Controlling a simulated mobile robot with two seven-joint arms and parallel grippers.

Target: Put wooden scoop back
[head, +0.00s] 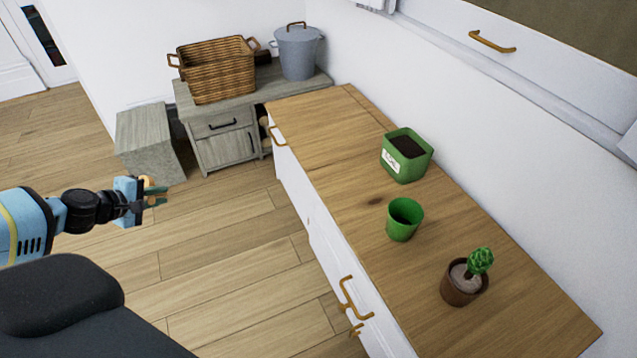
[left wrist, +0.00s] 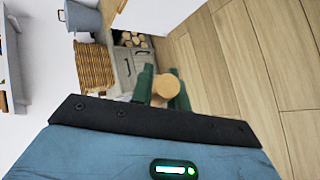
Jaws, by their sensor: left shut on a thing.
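My left gripper (head: 158,194) is at the left of the head view, above the open floor and left of the wooden counter. It is shut on a small tan wooden piece, which looks like part of the wooden scoop (head: 149,182). In the left wrist view, the round wooden end of the scoop (left wrist: 168,87) shows between the dark green fingers (left wrist: 162,92). The rest of the scoop is hidden. My right gripper is not in view.
The wooden counter (head: 330,165) holds a green square pot with soil (head: 407,160), an empty-looking green round pot (head: 404,219) and a brown pot with a cactus (head: 464,284). A grey cabinet (head: 226,150) bears a wicker basket (head: 217,70) and a grey lidded bucket (head: 297,53).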

